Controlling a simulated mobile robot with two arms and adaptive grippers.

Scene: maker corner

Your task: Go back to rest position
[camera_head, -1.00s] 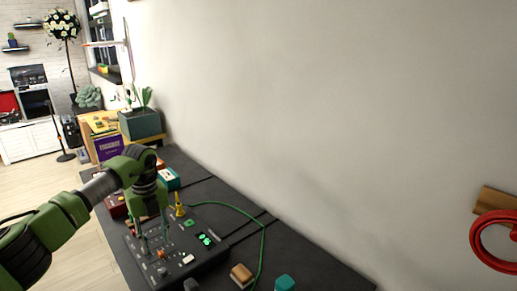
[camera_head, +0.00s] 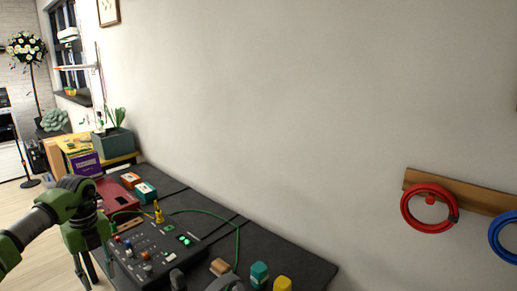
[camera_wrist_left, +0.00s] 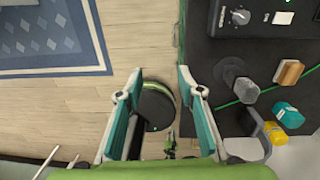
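My left arm comes in from the left in the head view, green and grey. Its left gripper (camera_head: 88,268) hangs beside the dark table's (camera_head: 296,258) left edge, next to a black control box (camera_head: 150,252). In the left wrist view its two teal-padded fingers (camera_wrist_left: 160,74) stand wide apart with nothing between them. Behind them lie the wood floor and a dark round base. My right gripper is not seen in either view.
On the table are a yellow pointed piece (camera_head: 158,212), a green cable (camera_head: 238,240), a teal block (camera_head: 259,272), a yellow block (camera_head: 282,284) and a wooden block (camera_head: 219,266). Red (camera_head: 428,228) and blue coils hang on the wall. Floor left of the table looks open.

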